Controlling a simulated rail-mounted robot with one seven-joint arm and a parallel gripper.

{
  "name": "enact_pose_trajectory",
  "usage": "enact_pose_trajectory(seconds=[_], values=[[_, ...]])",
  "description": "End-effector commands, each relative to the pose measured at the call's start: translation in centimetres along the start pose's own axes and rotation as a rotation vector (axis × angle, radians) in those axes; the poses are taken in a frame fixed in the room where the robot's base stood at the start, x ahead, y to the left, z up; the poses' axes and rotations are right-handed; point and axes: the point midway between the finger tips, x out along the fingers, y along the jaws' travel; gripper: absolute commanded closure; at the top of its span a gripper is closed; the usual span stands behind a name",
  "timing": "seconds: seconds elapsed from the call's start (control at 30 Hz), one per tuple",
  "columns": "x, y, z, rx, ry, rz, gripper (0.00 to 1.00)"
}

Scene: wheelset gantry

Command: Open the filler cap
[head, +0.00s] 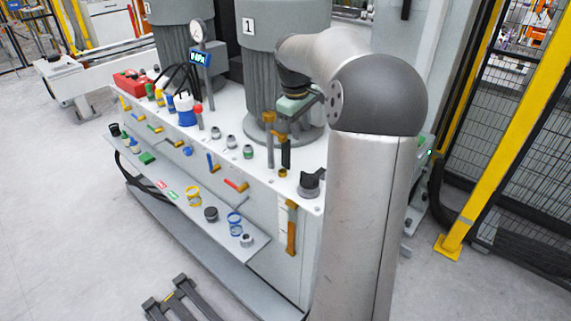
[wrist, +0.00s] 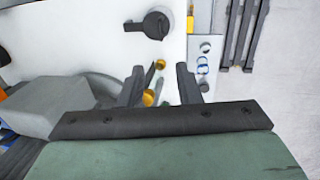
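A black round cap with a raised bar grip, which looks like the filler cap (head: 310,183), sits on the near right end of the white bench top. In the wrist view the cap (wrist: 155,26) is at the top, beyond my fingertips and apart from them, its bar pointing left. I cannot tell whether it is locked. My gripper (head: 299,106) hangs above the bench, behind and left of the cap. In the wrist view its two dark fingers (wrist: 160,78) stand apart with nothing gripped. Brass-coloured parts (wrist: 149,98) show below and between them.
Brass-topped posts (head: 269,135) stand close to my gripper. A large grey cylinder (head: 283,60) rises behind it. Coloured levers (head: 236,185) line the bench front, above a lower shelf (head: 225,230) with loose parts. Open floor (head: 70,220) lies at the left.

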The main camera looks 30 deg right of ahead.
Motion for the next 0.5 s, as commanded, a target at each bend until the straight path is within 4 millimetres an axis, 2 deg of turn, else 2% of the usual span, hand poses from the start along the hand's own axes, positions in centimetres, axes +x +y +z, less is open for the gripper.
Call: enact_pose_trajectory(seconds=[0.17, 0.5], values=[[2.8, -0.1, 0.1, 0.0, -0.003, -0.004, 0.69], [10.2, -0.2, 0.1, 0.001, -0.002, -0.004, 0.69]])
